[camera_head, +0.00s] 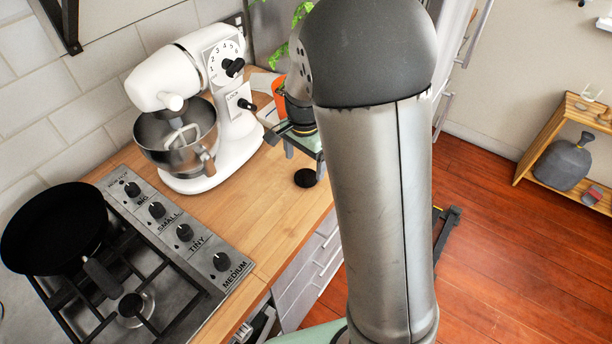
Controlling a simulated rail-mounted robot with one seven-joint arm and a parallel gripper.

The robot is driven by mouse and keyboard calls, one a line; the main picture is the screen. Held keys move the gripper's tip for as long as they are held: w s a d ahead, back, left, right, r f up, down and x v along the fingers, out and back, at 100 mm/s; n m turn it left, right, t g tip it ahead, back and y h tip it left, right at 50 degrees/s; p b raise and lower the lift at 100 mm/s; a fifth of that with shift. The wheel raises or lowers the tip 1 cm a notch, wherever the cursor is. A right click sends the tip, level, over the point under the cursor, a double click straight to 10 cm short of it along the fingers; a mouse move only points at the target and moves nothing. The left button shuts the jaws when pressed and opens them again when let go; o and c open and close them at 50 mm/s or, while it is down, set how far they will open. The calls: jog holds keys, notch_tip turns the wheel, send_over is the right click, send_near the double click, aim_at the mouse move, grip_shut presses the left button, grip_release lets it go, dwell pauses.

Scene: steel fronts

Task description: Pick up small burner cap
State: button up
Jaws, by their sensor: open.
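The small burner cap (305,178) is a flat black disc lying on the wooden counter, near its front edge. My gripper (304,163) is above the cap, with its fingers pointing down. The fingers are apart, and no object shows between them. The gripper appears close over the cap, but the exact gap cannot be told from this view. My large grey arm link hides much of the area to the right of the gripper.
A white stand mixer (229,125) with a steel bowl (178,155) stands left of the gripper. A gas hob (185,275) with knobs and a black pan (52,228) is at the lower left. An orange pot (279,91) with a plant is behind the gripper.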

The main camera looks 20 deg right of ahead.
aim_at(306, 176)
jog(key=shift+w+d+f+p, duration=0.15)
jog(key=shift+f+p, duration=0.15)
jog(key=shift+f, duration=1)
jog(key=shift+w+d+f+p, duration=0.1)
jog(key=shift+f+p, duration=0.15)
jog(key=shift+f, duration=1.05)
jog(key=c, duration=1.1)
jog(key=shift+r, duration=0.6)
jog(key=shift+s+a+r, duration=0.1)
jog(key=shift+r, duration=0.55)
jog(key=shift+s+a+r, duration=0.1)
jog(key=shift+r, duration=0.5)
jog(key=s+a+r+b, duration=0.2)
jog(key=s+a+r, duration=0.3)
jog(key=s+r, duration=0.4)
jog(key=s, duration=0.3)
jog(key=shift+s+a+r+b, duration=0.15)
jog(key=shift+s+b, duration=0.15)
jog(key=shift+b, duration=0.1)
